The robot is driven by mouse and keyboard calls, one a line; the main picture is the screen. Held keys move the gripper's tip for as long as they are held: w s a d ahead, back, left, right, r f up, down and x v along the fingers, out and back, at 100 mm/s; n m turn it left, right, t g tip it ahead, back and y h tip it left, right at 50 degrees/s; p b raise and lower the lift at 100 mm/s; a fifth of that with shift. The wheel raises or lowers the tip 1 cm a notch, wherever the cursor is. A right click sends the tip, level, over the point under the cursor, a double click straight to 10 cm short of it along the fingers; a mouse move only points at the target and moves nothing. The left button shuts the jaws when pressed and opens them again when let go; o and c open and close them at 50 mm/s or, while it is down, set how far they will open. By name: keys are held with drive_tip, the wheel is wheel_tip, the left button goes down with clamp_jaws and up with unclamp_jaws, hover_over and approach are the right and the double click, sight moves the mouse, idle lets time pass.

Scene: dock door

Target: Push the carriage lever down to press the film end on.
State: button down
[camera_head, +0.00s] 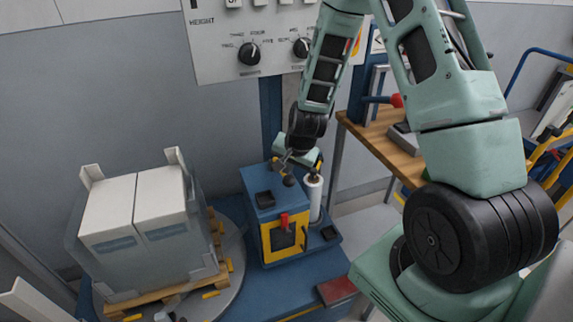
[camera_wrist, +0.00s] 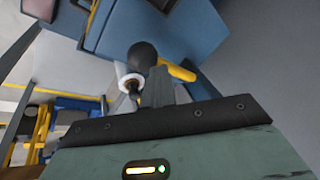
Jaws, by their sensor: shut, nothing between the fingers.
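The blue carriage (camera_head: 262,203) with a yellow front stands at the centre of the head view. A lever with a black ball knob (camera_head: 289,180) shows by its top, and the knob (camera_wrist: 142,57) is large in the wrist view, beside a yellow bar (camera_wrist: 177,70). The white film roll (camera_head: 314,197) stands upright at the carriage's right side. My gripper (camera_head: 281,164) is just above the knob, shut and empty. In the wrist view its fingers (camera_wrist: 158,80) overlap the knob's lower edge; I cannot tell whether they touch it. The film end is not distinguishable.
A wrapped pallet load of white boxes (camera_head: 137,207) stands on a round turntable (camera_head: 233,262) at left. A control panel (camera_head: 262,38) is on the wall behind. A wooden table (camera_head: 381,136) is at right, behind my arm. A red handle (camera_head: 284,221) is on the carriage front.

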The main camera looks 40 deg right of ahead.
idle(0.4)
drive_tip(key=shift+w+d+r+p, duration=0.1)
drive_tip(key=shift+w+r+p, duration=0.2)
drive_tip(key=shift+r+p, duration=0.45)
drive_tip(key=shift+w+d+r+p, duration=0.1)
drive_tip(key=shift+w+r+p, duration=0.2)
drive_tip(key=shift+r+p, duration=0.35)
drive_tip(key=shift+w+d+r+p, duration=0.1)
drive_tip(key=shift+w+r+p, duration=0.2)
drive_tip(key=shift+r+p, duration=0.45)
drive_tip(key=shift+r, duration=0.1)
drive_tip(key=r+p, duration=0.1)
drive_tip(key=w+r+p, duration=0.1)
drive_tip(key=r, duration=0.1)
drive_tip(key=w+r+p, duration=0.1)
drive_tip(key=p, duration=0.1)
drive_tip(key=shift+d+r, duration=0.25)
